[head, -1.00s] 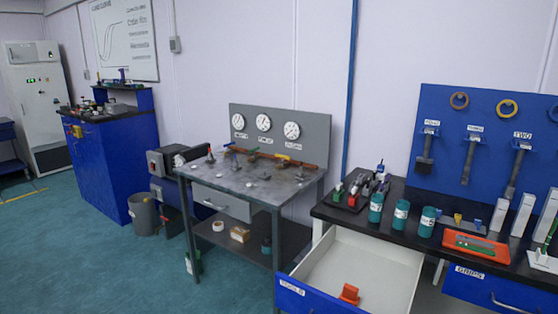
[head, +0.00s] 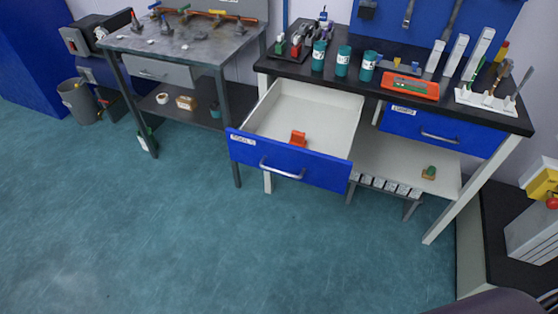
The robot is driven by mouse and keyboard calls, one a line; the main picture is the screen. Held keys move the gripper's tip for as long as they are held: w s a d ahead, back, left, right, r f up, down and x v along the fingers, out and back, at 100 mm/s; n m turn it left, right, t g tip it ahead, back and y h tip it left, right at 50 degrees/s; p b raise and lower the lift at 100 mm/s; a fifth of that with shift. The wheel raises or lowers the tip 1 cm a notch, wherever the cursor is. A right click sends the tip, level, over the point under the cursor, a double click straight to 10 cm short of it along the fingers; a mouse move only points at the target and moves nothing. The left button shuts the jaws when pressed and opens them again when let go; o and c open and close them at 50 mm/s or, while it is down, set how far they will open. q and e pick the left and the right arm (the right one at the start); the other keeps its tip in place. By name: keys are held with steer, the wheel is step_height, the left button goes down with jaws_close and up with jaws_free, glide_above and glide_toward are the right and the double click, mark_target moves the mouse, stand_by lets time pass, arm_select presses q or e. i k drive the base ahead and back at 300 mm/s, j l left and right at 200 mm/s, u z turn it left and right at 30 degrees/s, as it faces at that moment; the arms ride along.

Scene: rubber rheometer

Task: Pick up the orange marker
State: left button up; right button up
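I cannot make out an orange marker for certain. A small orange-red object (head: 298,138) lies in the open drawer (head: 335,112) with the blue front; its shape is blocky and I cannot tell what it is. A white rack (head: 486,103) at the right end of the black bench top (head: 300,62) holds several thin upright items, too small to identify. Neither of my grippers is in view.
An orange tray (head: 410,87) and several teal jars (head: 342,62) stand on the bench. The open drawer juts out over the floor. A grey metal table (head: 180,48) stands at left, a dark bench (head: 492,235) at right. The teal floor (head: 200,240) in front is clear.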

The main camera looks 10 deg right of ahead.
mark_target(298, 138)
steer(key=z, duration=1.25)
steer(key=i+j+z, duration=0.1)
steer(key=j, duration=0.3)
steer(key=i+j+z, duration=0.1)
steer(key=j, duration=0.3)
